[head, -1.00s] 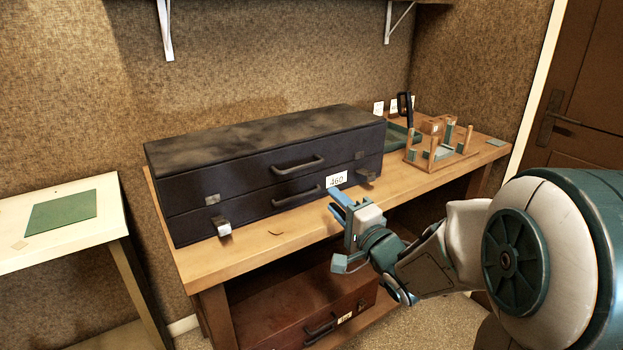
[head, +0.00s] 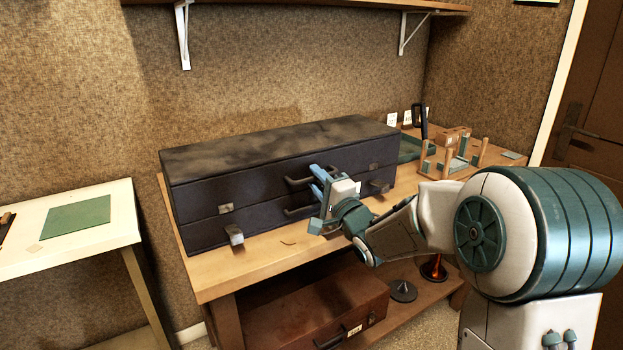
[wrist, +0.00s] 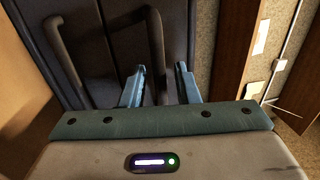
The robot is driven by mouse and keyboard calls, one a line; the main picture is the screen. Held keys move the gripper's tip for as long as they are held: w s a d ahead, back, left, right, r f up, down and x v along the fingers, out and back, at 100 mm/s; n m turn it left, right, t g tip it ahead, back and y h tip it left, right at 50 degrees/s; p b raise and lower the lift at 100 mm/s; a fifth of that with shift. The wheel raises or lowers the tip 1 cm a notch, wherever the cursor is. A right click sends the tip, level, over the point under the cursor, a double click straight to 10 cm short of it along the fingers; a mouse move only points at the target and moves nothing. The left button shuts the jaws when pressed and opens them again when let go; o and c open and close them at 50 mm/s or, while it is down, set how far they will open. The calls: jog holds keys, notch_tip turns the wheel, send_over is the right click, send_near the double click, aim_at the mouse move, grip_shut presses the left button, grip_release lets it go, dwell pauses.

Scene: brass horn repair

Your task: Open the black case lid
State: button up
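The long black case (head: 210,237) lies on the wooden bench with its lid (head: 270,150) closed. The lid's handle (head: 299,181) is on the upper front and a second handle (head: 300,210) is below it on the case's lower half. Both front latches hang down, the left one (head: 236,235) clearly. My gripper (head: 318,173) is in front of the lid, at the right end of the upper handle.
A green tray (head: 412,149) and a wooden rack with pegs (head: 455,165) stand on the bench's right end. A brown case (head: 290,315) lies on the shelf below. A white table with a green mat (head: 76,217) stands at left. A wall shelf (head: 300,10) is above.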

jog(key=shift+w+a+r, duration=0.1)
jog(key=shift+w+a, duration=0.1)
jog(key=shift+w, duration=0.15)
jog(key=shift+c, duration=0.2)
